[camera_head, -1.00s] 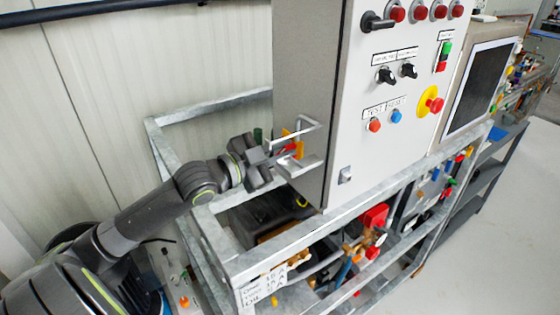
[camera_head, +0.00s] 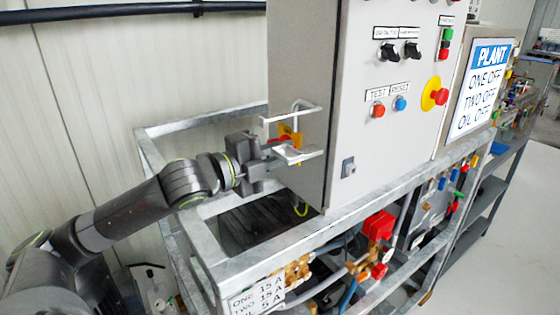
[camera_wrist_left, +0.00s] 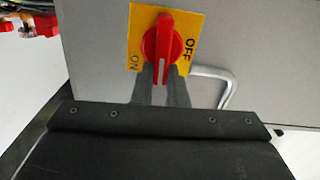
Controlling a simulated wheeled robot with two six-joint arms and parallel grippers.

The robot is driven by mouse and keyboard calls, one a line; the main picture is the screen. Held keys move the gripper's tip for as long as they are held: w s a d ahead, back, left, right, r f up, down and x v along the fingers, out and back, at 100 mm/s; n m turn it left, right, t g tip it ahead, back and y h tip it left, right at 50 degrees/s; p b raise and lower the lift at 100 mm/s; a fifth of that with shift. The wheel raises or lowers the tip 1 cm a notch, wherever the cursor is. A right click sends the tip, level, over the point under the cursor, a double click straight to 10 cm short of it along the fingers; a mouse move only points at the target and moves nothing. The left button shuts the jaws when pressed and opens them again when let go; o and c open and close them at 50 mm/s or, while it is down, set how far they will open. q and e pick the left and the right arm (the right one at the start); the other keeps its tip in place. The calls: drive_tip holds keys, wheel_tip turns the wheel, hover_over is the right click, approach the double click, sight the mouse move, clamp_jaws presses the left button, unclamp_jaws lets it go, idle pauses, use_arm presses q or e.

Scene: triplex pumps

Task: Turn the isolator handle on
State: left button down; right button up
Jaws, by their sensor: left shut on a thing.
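The isolator handle is a red knob (camera_wrist_left: 163,45) with a white line, on a yellow plate (camera_wrist_left: 191,22) marked ON at the left and OFF at the right in the left wrist view. It stands upright in that view, between the two words. In the head view the yellow plate (camera_head: 286,129) shows on the cabinet's left side, partly hidden by a metal guard. My left gripper (camera_wrist_left: 163,75) is shut on the handle's lower end, a finger on each side. It also shows in the head view (camera_head: 279,147). My right gripper is in neither view.
Pale metal guard bars (camera_head: 296,155) stand out close around the gripper. The grey control cabinet (camera_head: 352,211) carries knobs and buttons. A screen (camera_head: 484,88) reads PLANT, ONE OFF, TWO OFF, OIL OFF. A galvanised frame (camera_head: 290,243) lies below the arm.

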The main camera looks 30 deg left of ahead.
use_arm(q)
drive_tip(key=shift+f+m+b, duration=0.2)
drive_tip(key=shift+m+b, duration=0.1)
drive_tip(key=shift+m, duration=0.1)
idle(0.3)
drive_tip(key=c, duration=1.4)
unclamp_jaws()
drive_tip(key=shift+c, duration=0.2)
drive_tip(key=shift+r, duration=0.1)
